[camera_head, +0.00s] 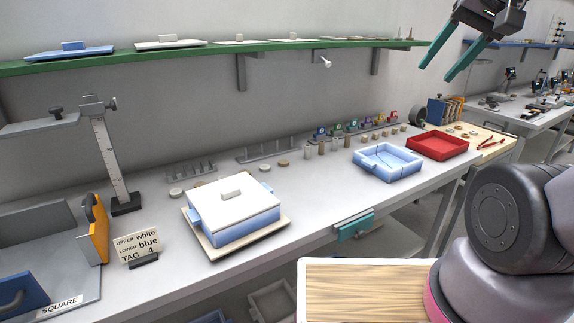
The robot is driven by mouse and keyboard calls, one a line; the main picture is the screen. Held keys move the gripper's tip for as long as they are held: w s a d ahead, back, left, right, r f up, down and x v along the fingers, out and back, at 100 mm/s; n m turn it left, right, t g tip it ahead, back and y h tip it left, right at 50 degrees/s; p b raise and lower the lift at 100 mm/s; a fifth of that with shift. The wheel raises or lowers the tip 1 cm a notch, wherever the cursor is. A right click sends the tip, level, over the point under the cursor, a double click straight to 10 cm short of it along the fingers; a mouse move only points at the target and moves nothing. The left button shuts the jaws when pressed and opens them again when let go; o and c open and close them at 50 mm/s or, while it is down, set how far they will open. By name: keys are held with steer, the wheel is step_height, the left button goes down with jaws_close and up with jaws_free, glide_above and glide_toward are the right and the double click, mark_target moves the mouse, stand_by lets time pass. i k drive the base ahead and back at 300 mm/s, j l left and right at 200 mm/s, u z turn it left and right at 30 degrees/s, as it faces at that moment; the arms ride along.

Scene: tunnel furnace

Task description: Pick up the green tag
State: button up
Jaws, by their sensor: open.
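A row of small coloured tags stands on a rack at the back of the bench. One near the left end of that row looks like the green tag (337,129); it is small, and its details are hard to make out. A blue tag (320,133) stands to its left. My gripper (438,72) is at the upper right, high above the bench and to the right of the tags. Its two teal fingers are apart with nothing between them.
A white-lidded blue box (235,215), an open blue tray (387,162) and a red tray (437,145) stand on the bench. Small pegs and discs lie before the tag row. A green-edged shelf (200,55) runs above. A card reads "TAG 4" (138,246).

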mark_target(338, 127)
steer(key=u, duration=1.25)
steer(key=k+l+u, duration=0.35)
steer(key=k+l, duration=0.6)
steer(key=k, duration=0.15)
steer(key=i+l+u, duration=0.25)
steer(key=l, duration=0.35)
steer(key=i+l+u, duration=0.25)
steer(key=l, duration=0.4)
steer(key=k, duration=0.55)
steer(key=i, duration=0.65)
